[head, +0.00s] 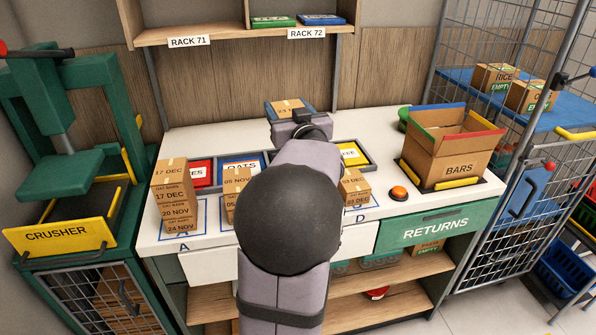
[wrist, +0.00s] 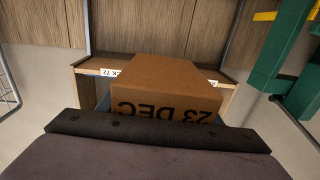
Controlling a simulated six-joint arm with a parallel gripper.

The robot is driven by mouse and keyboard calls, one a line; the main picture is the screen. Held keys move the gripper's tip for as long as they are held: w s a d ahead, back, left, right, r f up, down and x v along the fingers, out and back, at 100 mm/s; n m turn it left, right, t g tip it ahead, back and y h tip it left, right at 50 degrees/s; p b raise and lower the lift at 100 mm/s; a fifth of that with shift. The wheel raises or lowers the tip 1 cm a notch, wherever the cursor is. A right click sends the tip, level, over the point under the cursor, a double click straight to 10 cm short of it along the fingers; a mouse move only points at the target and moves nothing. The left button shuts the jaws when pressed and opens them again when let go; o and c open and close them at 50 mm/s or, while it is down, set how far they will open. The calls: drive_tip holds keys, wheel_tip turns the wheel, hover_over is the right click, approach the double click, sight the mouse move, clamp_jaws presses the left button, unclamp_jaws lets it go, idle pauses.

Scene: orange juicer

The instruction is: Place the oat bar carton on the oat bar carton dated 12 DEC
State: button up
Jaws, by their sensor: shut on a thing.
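My gripper (head: 292,118) is shut on a brown oat bar carton (head: 287,106), held above the back of the white table. The carton's face reads 23 DEC, upside down in the wrist view (wrist: 168,95); blue edges show beside it. The left stack of cartons (head: 174,195) shows labels 17 DEC, 20 NOV and 24 NOV. I cannot make out a 12 DEC label.
An open BARS box (head: 445,150) stands at the table's right, beside an orange button (head: 399,194). Coloured bins (head: 200,172) line the table behind the stacks. A green crusher (head: 65,170) stands left, a wire cage (head: 500,130) right. A rack shelf (head: 240,32) hangs above the back.

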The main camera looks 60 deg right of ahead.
drive_tip(key=shift+s+d+f, duration=0.2)
drive_tip(key=shift+s+f, duration=0.1)
drive_tip(key=shift+f, duration=0.25)
drive_tip(key=shift+s+d+f+m+g+h, duration=0.45)
drive_tip(key=shift+s+f+m+g+h, duration=0.05)
drive_tip(key=shift+f+h, duration=0.1)
drive_tip(key=shift+f, duration=4.9)
drive_tip(key=shift+f, duration=0.2)
drive_tip(key=o, duration=1.2)
drive_tip(key=shift+r, duration=0.2)
drive_tip(key=b+v, duration=0.1)
drive_tip(key=v, duration=1.1)
drive_tip(key=shift+b, duration=0.4)
